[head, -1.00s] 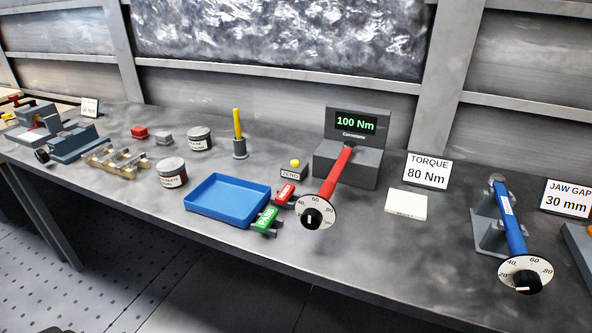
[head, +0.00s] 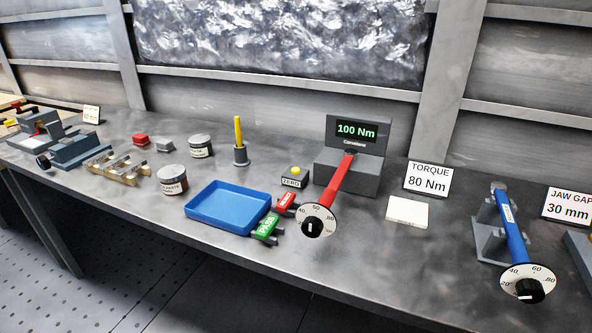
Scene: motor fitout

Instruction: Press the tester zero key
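The zero key is a yellow button (head: 296,170) on a small grey block with a ZERO label (head: 292,183), standing on the bench left of the tester. The grey torque tester (head: 350,180) has a display (head: 356,131) reading 100 Nm in green. A red torque wrench (head: 339,182) with a round dial (head: 316,220) lies with its far end at the tester and its dial toward the bench front. Neither of my grippers shows in the head view.
Close to the key are a red tag (head: 286,202), a green PASS tag (head: 265,228) and a blue tray (head: 228,205). A yellow-handled tool in a stand (head: 239,142) is to the left. A white block (head: 407,211) and blue wrench (head: 509,224) are right.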

